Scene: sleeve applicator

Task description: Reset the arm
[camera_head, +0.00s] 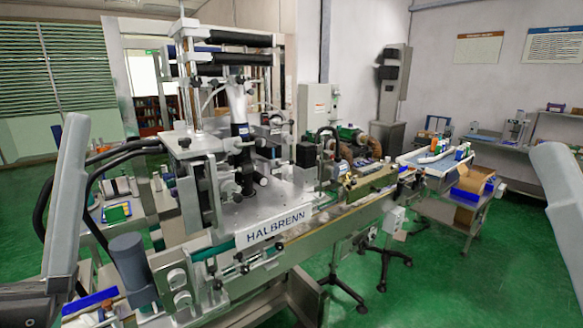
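A grey link of my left arm (66,200) stands nearly upright at the left edge, with a dark joint part below it. A grey link of my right arm (563,205) slants in at the right edge. Neither gripper shows in this view, so what they hold cannot be seen. The sleeve applicator machine (225,155), with a white plate (275,231) marked HALBRENN, fills the middle and left of the view between my arms.
A conveyor (345,217) runs from the machine to the right back, ending near a white tray table (433,163) with small bottles. Black-footed stands (343,290) are below the conveyor. Green floor (460,285) is open at front right.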

